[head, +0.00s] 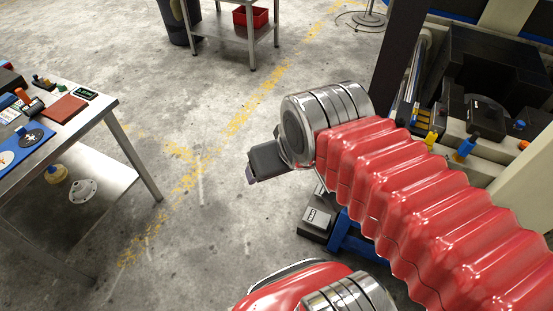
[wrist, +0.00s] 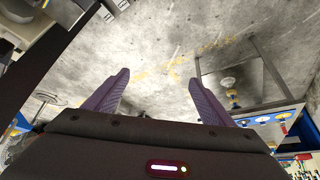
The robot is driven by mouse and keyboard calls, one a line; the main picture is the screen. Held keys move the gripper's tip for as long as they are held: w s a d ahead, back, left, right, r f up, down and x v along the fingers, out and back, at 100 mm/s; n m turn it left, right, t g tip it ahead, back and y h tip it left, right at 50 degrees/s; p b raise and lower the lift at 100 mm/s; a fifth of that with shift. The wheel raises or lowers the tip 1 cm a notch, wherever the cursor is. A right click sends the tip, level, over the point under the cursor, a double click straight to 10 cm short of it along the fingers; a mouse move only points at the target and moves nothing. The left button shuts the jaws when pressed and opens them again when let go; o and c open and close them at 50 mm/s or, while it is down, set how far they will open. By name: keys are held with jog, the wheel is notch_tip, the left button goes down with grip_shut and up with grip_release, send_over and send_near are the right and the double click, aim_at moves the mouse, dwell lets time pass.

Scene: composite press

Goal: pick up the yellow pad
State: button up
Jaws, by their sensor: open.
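I cannot make out a yellow pad for certain in either view. My gripper (head: 258,165) hangs over open floor in the middle of the head view, mostly hidden behind the wrist. In the wrist view my gripper (wrist: 157,84) has its two purple fingers wide apart, with nothing between them but concrete floor beyond. It touches nothing.
A steel table (head: 106,101) with small items, including a red-brown block (head: 64,109), stands at the left. A press (head: 490,65) stands at the right. A red bin (head: 250,16) is at the back.

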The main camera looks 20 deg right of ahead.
jog(key=shift+o, duration=0.3)
jog(key=d+f+m+g, duration=0.1)
jog(key=d+m+g, duration=0.1)
jog(key=d, duration=0.8)
jog(key=s+d+f+m+g, duration=0.1)
jog(key=d+m, duration=0.3)
jog(key=d, duration=0.7)
jog(key=s+d+f+m+g, duration=0.1)
jog(key=d+f+m+g, duration=0.1)
jog(key=d, duration=0.9)
jog(key=shift+s+f+m+g, duration=0.15)
jog(key=shift+f+m+g, duration=0.15)
jog(key=shift+m, duration=0.6)
